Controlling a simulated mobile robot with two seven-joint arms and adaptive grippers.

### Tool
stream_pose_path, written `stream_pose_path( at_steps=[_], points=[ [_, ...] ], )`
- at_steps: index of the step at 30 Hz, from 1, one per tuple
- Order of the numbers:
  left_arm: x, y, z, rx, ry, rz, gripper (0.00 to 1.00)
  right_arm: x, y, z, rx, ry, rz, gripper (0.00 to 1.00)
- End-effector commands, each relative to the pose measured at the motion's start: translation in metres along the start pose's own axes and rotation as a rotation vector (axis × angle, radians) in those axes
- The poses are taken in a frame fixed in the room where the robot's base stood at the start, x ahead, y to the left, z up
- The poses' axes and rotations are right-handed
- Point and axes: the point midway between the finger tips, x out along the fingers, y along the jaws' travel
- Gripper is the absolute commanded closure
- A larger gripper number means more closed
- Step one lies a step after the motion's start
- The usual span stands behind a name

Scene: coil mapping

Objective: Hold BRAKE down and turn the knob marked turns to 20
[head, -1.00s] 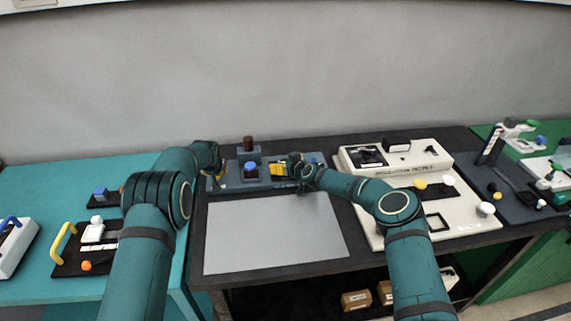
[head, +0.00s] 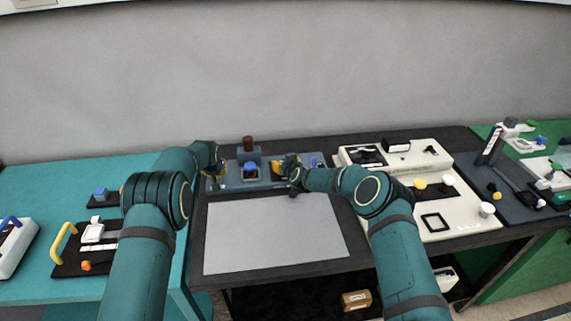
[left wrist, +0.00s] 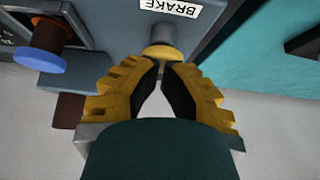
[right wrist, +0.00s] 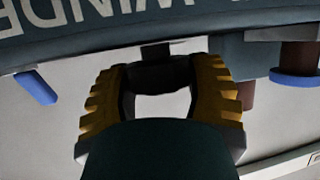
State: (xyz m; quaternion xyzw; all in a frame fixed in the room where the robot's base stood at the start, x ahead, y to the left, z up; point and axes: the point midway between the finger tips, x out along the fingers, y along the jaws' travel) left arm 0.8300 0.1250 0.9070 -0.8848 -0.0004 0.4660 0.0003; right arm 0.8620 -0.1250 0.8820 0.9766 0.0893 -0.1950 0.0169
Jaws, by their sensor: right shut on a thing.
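The BRAKE label (left wrist: 168,6) is on the grey console, with a yellow-topped round button (left wrist: 160,50) beside it in the left wrist view. My left gripper (left wrist: 158,68) has its fingertips together at that button, seemingly touching its top. In the head view my left gripper (head: 218,176) is at the console's left end. My right gripper (right wrist: 160,82) is shut on a dark knob (right wrist: 158,76), with a finger on each side. In the head view it is at the console's right part (head: 280,170). The knob's marking and any turns reading are hidden or too small to read.
The console (head: 262,184) also carries a blue-topped post (head: 250,166) and a brown post (head: 248,143) between my grippers. A grey mat (head: 275,235) lies clear in front. A cream panel (head: 445,215) with knobs stands to the right.

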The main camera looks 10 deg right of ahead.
Motion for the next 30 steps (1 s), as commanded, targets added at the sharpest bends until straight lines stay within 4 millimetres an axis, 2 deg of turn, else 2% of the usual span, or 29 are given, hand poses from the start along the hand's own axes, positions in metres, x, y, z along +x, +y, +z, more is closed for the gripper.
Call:
stream_pose_path(
  at_steps=[1, 18, 30],
  points=[
    [0.0012, 0.0008, 0.002, 0.0, -0.004, 0.001, 1.0, 0.0002, -0.0078, 0.0022, 0.004, -0.006, 0.016, 0.81],
    [0.0015, 0.0007, 0.0024, 0.0, -0.005, 0.001, 1.0, 0.0005, -0.0026, 0.0015, 0.149, 0.002, 0.371, 0.81],
    [0.0016, 0.0004, 0.0026, 0.0, -0.006, 0.0, 1.0, 0.0001, -0.0011, 0.0001, 0.21, 0.004, 0.507, 0.81]
  ],
)
